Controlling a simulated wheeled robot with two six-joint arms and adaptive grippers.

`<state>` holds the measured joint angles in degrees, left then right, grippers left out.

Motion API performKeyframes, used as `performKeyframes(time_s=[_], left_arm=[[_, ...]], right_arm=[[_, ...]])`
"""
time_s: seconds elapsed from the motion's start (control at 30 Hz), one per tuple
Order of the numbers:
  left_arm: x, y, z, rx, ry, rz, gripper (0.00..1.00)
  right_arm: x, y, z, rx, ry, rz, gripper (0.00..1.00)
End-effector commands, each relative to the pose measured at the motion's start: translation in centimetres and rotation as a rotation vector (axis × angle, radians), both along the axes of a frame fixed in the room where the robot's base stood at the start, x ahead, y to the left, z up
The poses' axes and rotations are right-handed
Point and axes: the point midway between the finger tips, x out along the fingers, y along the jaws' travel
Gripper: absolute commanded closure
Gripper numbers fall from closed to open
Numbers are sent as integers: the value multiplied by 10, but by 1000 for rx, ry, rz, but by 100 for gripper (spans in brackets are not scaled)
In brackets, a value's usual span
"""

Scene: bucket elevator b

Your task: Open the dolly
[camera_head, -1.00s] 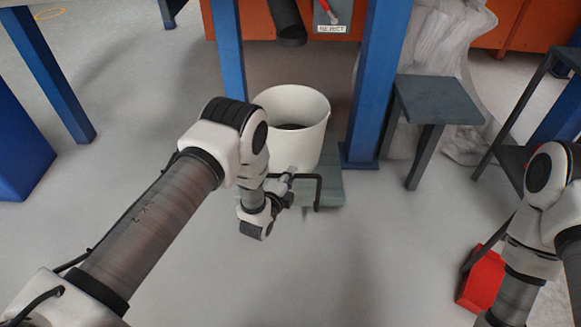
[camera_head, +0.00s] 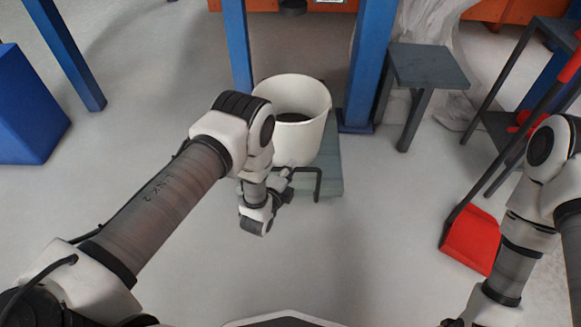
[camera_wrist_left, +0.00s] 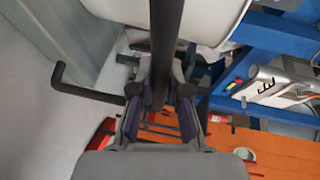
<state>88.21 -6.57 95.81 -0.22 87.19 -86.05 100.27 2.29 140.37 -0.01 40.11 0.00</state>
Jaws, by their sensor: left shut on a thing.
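The dolly (camera_head: 331,172) is a flat grey-green platform on the floor with a black bent-bar handle (camera_head: 318,184) at its near side. A white bucket (camera_head: 300,148) stands on it; its dark inside shows. My left gripper (camera_head: 284,184) is at the handle's left part and shut on it. In the left wrist view the black handle (camera_wrist_left: 88,94) runs to the fingers (camera_wrist_left: 165,108), with the bucket's white side (camera_wrist_left: 215,22) just beyond.
Blue posts (camera_head: 364,70) stand behind the dolly. A grey stool (camera_head: 428,66) is to its right. A red dustpan (camera_head: 470,239) lies at the right near my right arm. A blue box (camera_head: 22,110) is at the left. The floor in front of the dolly is clear.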

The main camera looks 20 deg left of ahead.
Motion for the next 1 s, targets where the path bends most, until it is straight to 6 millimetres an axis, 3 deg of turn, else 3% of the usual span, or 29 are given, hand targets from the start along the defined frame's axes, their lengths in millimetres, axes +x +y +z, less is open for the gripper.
performKeyframes(time_s=[0.17,0.2,0.27,0.67,0.77,1.0], left_arm=[[0,0,-1,0,2,1,100],[0,0,-1,0,2,1,78],[0,0,-1,0,2,1,59],[-8,1,0,1,4,1,59],[-24,3,4,1,5,1,59],[-85,10,14,1,7,0,59]], right_arm=[[0,0,0,0,0,0,60],[0,0,0,0,0,0,60],[0,0,0,0,0,0,60],[0,0,0,0,0,0,60],[0,0,0,0,0,0,60],[0,0,0,0,0,0,60]])
